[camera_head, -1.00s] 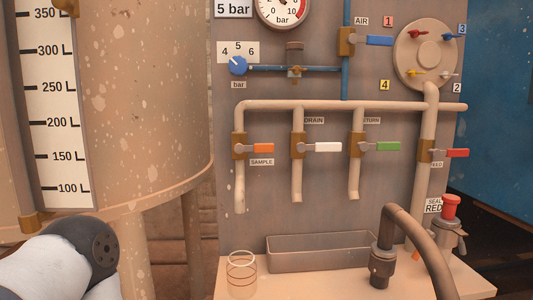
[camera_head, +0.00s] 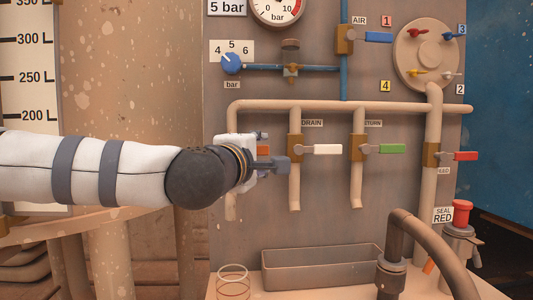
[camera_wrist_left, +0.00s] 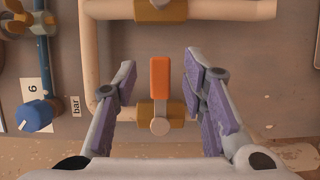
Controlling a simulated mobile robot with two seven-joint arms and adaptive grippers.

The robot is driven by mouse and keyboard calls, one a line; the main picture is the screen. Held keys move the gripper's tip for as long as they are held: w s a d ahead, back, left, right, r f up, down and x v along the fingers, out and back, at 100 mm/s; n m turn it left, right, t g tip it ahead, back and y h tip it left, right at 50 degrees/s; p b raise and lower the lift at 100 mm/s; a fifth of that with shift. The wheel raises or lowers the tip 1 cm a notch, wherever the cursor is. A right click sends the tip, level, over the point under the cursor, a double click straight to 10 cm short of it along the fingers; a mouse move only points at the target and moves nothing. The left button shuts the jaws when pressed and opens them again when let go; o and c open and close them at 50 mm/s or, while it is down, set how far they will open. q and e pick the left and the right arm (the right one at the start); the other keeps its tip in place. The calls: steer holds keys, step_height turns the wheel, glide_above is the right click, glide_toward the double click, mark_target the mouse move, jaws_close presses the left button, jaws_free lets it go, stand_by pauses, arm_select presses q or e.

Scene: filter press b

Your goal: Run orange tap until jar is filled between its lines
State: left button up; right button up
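The orange tap handle (camera_head: 263,151) on the SAMPLE valve is mostly hidden behind my left gripper (camera_head: 272,152) in the head view. In the left wrist view the orange handle (camera_wrist_left: 160,78) stands between the two spread fingers of my left gripper (camera_wrist_left: 163,72), with a visible gap on each side. The gripper is open and holds nothing. The glass jar (camera_head: 233,283) stands on the ledge below the sample spout (camera_head: 231,207). It looks empty, with ring lines around it; its bottom is cut off by the frame. My right gripper is not in view.
White (camera_head: 328,149) and green (camera_head: 392,149) tap handles sit to the right on the same pipe (camera_head: 330,107), then a red one (camera_head: 465,156). A grey trough (camera_head: 322,272) and a curved brown pipe (camera_head: 430,238) stand right of the jar. A large tank (camera_head: 135,75) is at left.

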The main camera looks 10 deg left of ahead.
mark_target(265, 150)
arm_select(q)
steer(key=w, duration=0.4)
steer(key=shift+w+d, duration=0.1)
steer(key=shift+d, duration=0.2)
jaws_close()
